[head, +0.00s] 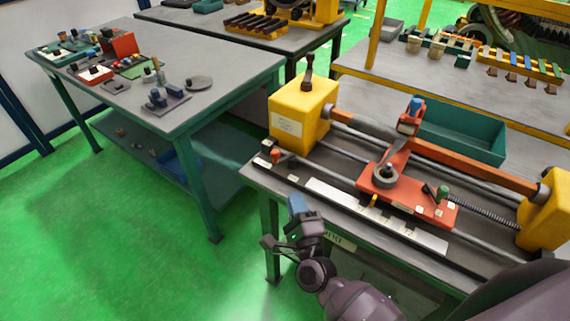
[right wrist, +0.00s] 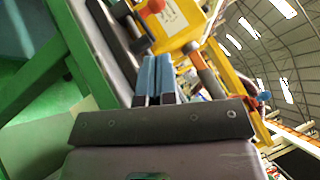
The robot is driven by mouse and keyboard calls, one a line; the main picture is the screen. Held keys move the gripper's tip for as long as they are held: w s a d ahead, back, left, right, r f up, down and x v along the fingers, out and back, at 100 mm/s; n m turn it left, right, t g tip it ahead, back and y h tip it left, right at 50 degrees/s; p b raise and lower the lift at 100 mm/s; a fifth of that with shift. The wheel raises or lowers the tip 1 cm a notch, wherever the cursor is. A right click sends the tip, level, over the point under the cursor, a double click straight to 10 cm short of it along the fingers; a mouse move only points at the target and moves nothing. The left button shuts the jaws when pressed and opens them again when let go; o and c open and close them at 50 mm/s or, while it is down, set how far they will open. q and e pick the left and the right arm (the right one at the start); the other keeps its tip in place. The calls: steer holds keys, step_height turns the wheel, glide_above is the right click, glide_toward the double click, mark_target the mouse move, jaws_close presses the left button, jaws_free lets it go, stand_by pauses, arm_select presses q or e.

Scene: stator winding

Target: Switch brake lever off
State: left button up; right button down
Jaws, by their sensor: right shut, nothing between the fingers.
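The winding machine has a yellow left housing (head: 297,112) with a dark upright lever (head: 308,72) on top. An orange carriage (head: 405,200) on the rails bears a tilted arm with a blue tip (head: 414,106) and a green-knobbed lever (head: 442,193). A small red knob (head: 276,156) is at the rails' left front; a red knob (right wrist: 152,6) also shows in the right wrist view. I cannot tell which lever is the brake lever. My right gripper (head: 298,203) is shut and empty by the bench's front edge, apart from the levers; its blue fingertips show in the right wrist view (right wrist: 155,75).
A teal tray (head: 460,130) stands behind the rails. A threaded rod (head: 490,215) runs to the yellow right housing (head: 550,215). A separate bench (head: 220,75) with parts stands at left. Green floor (head: 110,230) lies open in front of it.

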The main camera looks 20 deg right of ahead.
arm_select(q)
steer(key=shift+w+r, duration=0.1)
steer(key=shift+w, duration=0.05)
arm_select(e)
steer(key=p, duration=0.1)
glide_toward(284, 159)
steer(key=w+r, duration=0.4)
steer(key=shift+a, duration=0.3)
steer(key=shift+x, duration=0.9)
arm_select(q)
steer(key=shift+w+r, duration=0.2)
steer(key=shift+r, duration=0.8)
arm_select(e)
steer(key=shift+f, duration=0.1)
arm_select(q)
steer(key=shift+f, duration=0.1)
